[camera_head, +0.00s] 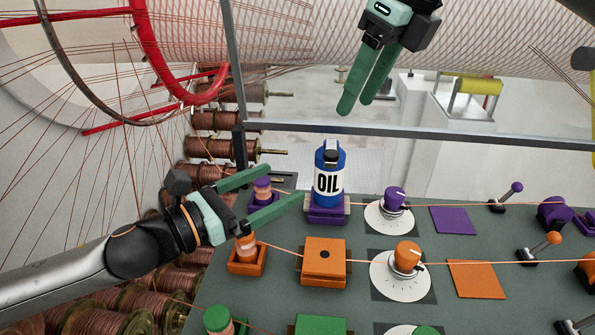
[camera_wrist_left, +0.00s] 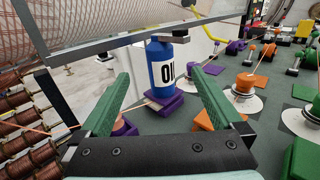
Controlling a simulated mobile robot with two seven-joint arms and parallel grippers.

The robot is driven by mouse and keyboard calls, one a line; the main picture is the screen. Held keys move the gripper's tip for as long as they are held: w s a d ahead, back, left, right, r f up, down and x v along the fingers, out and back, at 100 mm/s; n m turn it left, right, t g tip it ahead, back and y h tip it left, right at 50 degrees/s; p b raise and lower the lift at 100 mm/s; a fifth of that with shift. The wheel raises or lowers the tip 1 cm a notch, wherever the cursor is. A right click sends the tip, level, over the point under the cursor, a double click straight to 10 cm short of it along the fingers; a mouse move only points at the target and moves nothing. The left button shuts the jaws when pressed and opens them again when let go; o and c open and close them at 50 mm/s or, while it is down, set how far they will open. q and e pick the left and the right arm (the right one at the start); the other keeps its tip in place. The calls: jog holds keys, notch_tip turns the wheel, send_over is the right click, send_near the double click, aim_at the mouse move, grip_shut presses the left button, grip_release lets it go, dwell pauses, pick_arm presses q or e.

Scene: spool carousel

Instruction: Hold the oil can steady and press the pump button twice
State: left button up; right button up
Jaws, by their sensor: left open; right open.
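The blue oil can (camera_head: 328,163) with a white OIL label stands upright on a purple block (camera_head: 326,214) at the back of the green-grey panel. Its dark and white top piece (camera_head: 331,148) faces up. My left gripper (camera_head: 285,182) is open and empty, left of the can, with its fingers pointing toward it. In the left wrist view the can (camera_wrist_left: 166,75) shows beyond and between the open fingers (camera_wrist_left: 155,78), not touched. My right gripper (camera_head: 355,107) is open with its fingers close together, above and behind the can, pointing down, apart from it.
Purple (camera_head: 262,188) and orange (camera_head: 246,247) spool holders stand near my left gripper. An orange block (camera_head: 324,260) and dials (camera_head: 395,200) lie in front and right of the can. A grey rail (camera_head: 420,132) runs behind it. Thin copper wires cross the panel.

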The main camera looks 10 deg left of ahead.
aim_at(319, 164)
pick_arm(q)
jog(key=x, duration=1.1)
jog(key=shift+w+d+f, duration=0.1)
jog(key=shift+w+d, duration=0.05)
grip_shut()
pick_arm(e)
grip_shut()
dwell(0.6)
dwell(1.3)
